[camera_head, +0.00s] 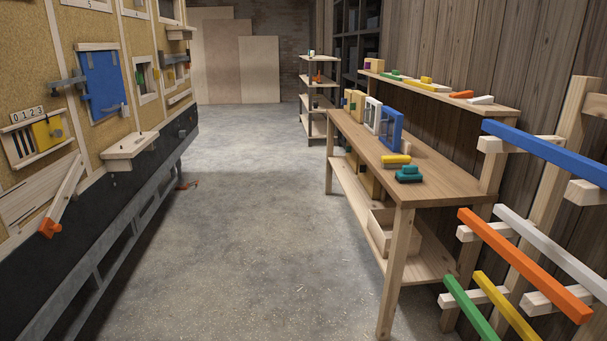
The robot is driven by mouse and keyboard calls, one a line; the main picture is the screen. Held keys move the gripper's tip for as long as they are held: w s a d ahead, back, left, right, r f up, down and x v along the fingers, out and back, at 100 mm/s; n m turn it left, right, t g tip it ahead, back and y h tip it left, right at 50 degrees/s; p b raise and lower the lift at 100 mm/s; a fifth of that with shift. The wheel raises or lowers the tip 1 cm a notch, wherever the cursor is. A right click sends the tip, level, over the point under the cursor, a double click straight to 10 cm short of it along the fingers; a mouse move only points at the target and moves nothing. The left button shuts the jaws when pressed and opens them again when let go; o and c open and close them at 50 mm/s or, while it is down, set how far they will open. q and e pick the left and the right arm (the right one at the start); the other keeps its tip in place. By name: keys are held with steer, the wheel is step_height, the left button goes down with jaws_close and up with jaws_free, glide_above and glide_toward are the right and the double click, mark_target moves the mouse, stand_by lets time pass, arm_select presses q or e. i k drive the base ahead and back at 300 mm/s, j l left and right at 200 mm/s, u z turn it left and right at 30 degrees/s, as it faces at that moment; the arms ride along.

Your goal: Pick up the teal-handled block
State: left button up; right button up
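A teal block (408,175) with a raised teal piece on top, which looks like its handle, sits on the wooden workbench (432,190) on the right, near the bench's front left edge. It is dark at its base. A yellow block (395,160) lies just behind it, close by. Neither of my grippers shows in the head view, so I cannot see whether they are open or shut. Nothing is seen touching the teal block.
A blue frame (391,130) and other upright frames stand farther back on the bench. A bin (382,230) sits on its lower shelf. Coloured bars (525,262) jut out at the right front. A panel wall (98,140) lines the left. The concrete floor between is clear.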

mark_target(411, 173)
steer(key=i+j+z, duration=0.2)
steer(key=i, duration=0.35)
steer(key=i+z, duration=0.15)
steer(key=i, duration=0.4)
steer(key=i+j+z, duration=0.2)
steer(key=i, duration=0.35)
steer(key=j, duration=0.1)
